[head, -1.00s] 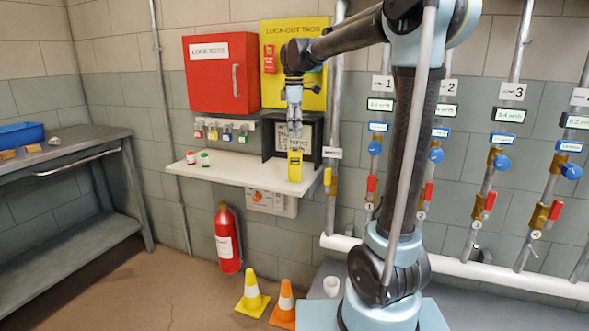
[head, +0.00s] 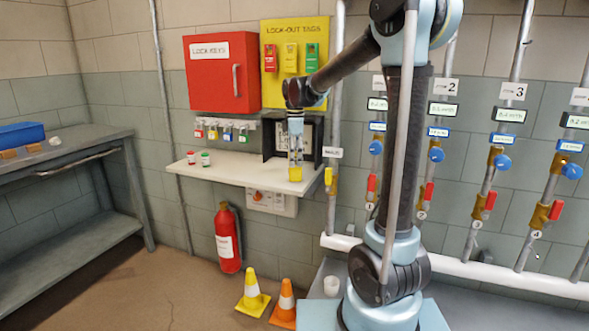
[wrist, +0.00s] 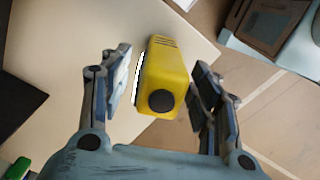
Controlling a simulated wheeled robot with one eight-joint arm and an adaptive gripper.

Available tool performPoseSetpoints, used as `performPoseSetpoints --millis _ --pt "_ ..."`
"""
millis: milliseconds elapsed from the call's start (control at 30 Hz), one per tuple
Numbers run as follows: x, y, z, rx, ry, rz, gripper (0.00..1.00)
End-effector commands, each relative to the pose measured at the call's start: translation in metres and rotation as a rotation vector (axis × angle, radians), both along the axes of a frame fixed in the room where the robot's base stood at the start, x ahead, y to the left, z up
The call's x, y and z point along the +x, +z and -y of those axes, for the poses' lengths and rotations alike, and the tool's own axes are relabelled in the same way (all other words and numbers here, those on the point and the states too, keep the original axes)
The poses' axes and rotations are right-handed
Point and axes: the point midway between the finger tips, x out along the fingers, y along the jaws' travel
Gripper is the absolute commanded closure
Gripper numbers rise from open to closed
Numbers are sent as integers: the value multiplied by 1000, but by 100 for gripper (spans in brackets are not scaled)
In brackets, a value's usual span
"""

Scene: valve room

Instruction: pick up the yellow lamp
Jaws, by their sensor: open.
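The yellow lamp (head: 295,174) stands upright on the white wall shelf (head: 235,172), near its right end. In the wrist view the lamp (wrist: 168,65) is a yellow block with a round black spot on its near end and dark slits farther along. My gripper (head: 296,160) points down over the lamp and hides its upper part in the head view. In the wrist view my gripper (wrist: 160,88) is open, with one finger on each side of the lamp. A gap shows on both sides, so the fingers do not appear to grip it.
A dark framed box (head: 270,140) stands on the shelf behind my gripper. Two small capped jars (head: 205,159) are at the shelf's left. Several hanging padlocks (head: 227,134) are above. Pipes with valves (head: 437,155) line the wall to the right.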

Motion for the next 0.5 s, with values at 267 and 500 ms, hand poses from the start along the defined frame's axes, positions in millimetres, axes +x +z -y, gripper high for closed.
performPoseSetpoints --millis 267,500 --pt "0 -3 0 0 1 0 43" --pt "0 -3 -1 0 1 0 95"
